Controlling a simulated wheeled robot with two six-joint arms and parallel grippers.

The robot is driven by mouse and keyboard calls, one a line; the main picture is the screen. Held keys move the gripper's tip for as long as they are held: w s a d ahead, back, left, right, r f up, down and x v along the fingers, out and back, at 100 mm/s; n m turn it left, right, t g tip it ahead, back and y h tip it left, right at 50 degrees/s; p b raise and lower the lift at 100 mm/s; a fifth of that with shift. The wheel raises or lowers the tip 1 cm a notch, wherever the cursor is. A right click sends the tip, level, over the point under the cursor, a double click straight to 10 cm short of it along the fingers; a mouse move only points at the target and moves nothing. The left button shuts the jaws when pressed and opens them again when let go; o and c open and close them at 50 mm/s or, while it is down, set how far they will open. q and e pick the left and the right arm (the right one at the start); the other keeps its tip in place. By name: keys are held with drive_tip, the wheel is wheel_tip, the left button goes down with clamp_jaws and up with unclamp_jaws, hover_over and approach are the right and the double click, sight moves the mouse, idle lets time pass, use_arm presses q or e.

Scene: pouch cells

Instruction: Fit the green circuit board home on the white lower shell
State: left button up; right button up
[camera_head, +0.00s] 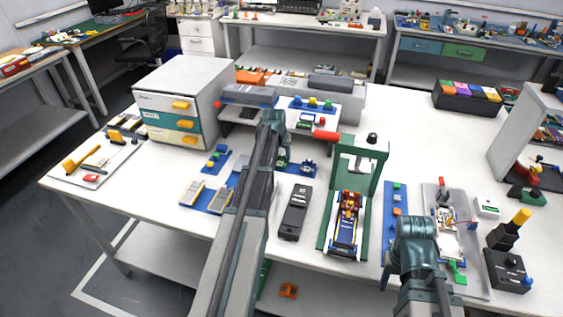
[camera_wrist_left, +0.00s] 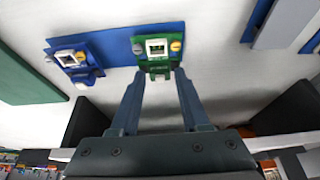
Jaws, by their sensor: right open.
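A small green circuit board (camera_wrist_left: 157,66), with a white-framed part and a yellow knob, shows at the right end of a blue mat (camera_wrist_left: 108,46) in the left wrist view. My left gripper (camera_wrist_left: 160,74) has a fingertip at each side of the board's near edge; whether they press on it is unclear. In the head view the board (camera_head: 283,160) is partly hidden by my left arm. What looks like the white lower shell (camera_head: 447,241) lies on a grey tray at the right. My right gripper (camera_head: 397,262) is open beside that tray, its fingers partly hidden.
A blue part (camera_wrist_left: 75,62) sits at the mat's other end. A green-framed press (camera_head: 381,195) and a black device (camera_head: 295,212) stand between my arms. A drawer unit (camera_head: 180,128) is at the left, a dark joystick box (camera_head: 508,270) at the right.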

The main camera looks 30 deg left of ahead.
sight(282, 160)
use_arm(q)
clamp_jaws()
drive_tip(key=shift+r, duration=0.15)
drive_tip(key=shift+r+p, duration=0.55)
drive_tip(key=shift+p, duration=0.1)
wheel_tip(282, 160, up, 3)
drive_tip(key=p, duration=0.3)
drive_tip(key=s+d, duration=1)
drive_tip(key=s, duration=0.1)
drive_tip(key=shift+s+d+r+p, duration=0.3)
drive_tip(key=shift+s+d+p, duration=0.05)
drive_tip(key=shift+s+d, duration=0.05)
drive_tip(key=shift+d, duration=0.1)
